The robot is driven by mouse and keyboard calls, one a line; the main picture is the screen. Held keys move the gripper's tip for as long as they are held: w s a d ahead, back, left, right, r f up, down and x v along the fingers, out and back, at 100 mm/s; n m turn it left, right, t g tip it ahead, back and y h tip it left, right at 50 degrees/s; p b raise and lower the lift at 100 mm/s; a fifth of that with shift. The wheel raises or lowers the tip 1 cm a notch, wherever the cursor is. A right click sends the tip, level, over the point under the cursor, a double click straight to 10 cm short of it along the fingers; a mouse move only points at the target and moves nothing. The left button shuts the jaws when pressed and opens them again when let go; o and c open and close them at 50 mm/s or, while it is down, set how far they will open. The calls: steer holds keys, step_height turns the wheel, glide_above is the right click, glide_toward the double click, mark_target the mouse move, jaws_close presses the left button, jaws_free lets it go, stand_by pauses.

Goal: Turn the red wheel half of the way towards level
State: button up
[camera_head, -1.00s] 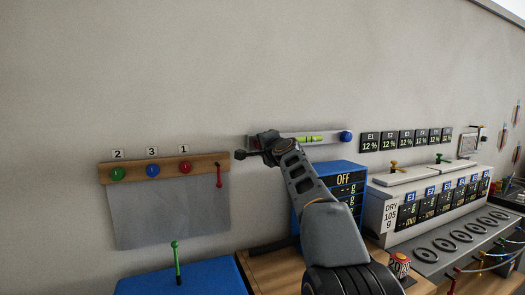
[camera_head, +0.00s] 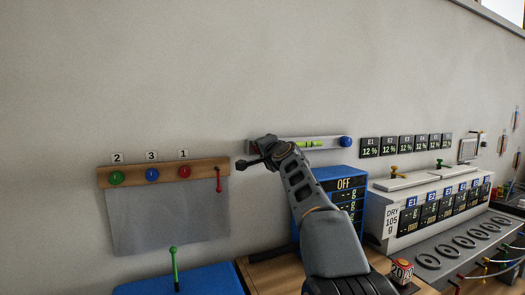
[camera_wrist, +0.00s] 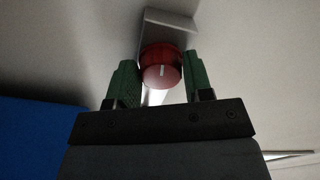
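The red wheel (camera_wrist: 164,55) sits in the middle of the wrist view, under a grey bracket end. A short white mark on its face stands nearly upright. My gripper (camera_wrist: 160,66) is open, its two green fingers on either side of the wheel. Narrow gaps seem to show between fingers and wheel. In the head view, the level bar (camera_head: 324,142) is on the wall with a yellow-green vial (camera_head: 308,144) and a blue wheel (camera_head: 346,141) at its right end.
A wooden rail (camera_head: 135,180) with green, blue and red knobs hangs left of my wrist above a grey sheet (camera_head: 165,220). A blue display box (camera_head: 340,184) reading OFF stands below the bar. A dryer unit (camera_head: 385,208) is at right. The wall above is clear.

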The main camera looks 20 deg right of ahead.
steer(key=o, duration=0.4)
steer(key=shift+s, duration=0.1)
steer(key=s+b, duration=0.3)
steer(key=s, duration=1)
steer(key=shift+s+b, duration=0.3)
steer(key=shift+b, duration=0.1)
steer(key=s+a+f+n+g+y+p, duration=0.2)
steer(key=s+a+f+n+g+p, duration=0.6)
steer(key=a+p, duration=0.5)
steer(key=s+f+n+g+p, duration=0.1)
steer(key=s+f+g+p, duration=0.1)
steer(key=s+f+p, duration=0.1)
steer(key=s+f+n+g+h+p, duration=0.1)
steer(key=s+f+n+g+p, duration=0.1)
steer(key=s+f+p, duration=0.1)
steer(key=s+f+n+g+h+p, duration=0.1)
steer(key=s+f+n+g+p, duration=0.1)
steer(key=s+f+p, duration=0.2)
steer(key=shift+s+f, duration=0.2)
steer(key=shift+s, duration=1.1)
